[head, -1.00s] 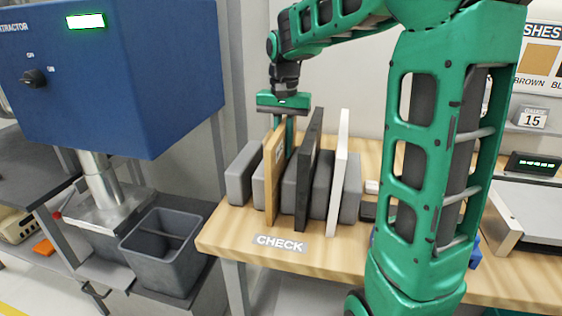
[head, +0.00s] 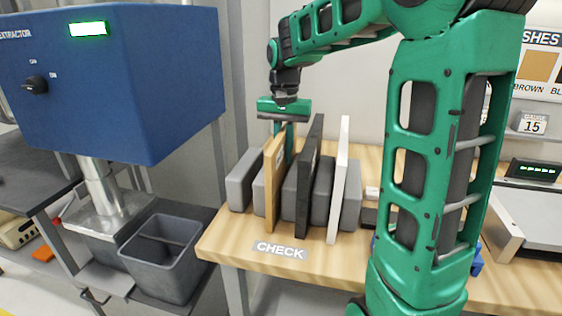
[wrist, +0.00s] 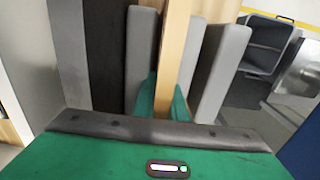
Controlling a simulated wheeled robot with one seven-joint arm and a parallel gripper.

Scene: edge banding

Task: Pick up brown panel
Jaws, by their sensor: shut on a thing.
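The brown panel (head: 274,178) stands upright in a grey slotted rack on the wooden table, the leftmost of three panels. It also shows in the wrist view (wrist: 173,50), running up between my green fingers. My gripper (head: 284,140) is above the rack, pointing down, and is shut on the brown panel near its top edge. In the wrist view my gripper (wrist: 160,104) has one finger on each side of the panel. The panel's lower part stands between grey blocks of the rack (head: 243,178).
A black panel (head: 309,180) and a white panel (head: 339,180) stand close to the right. A CHECK label (head: 280,249) is on the table's front edge. A blue extractor box (head: 120,80) and a grey bin (head: 165,255) are at the left.

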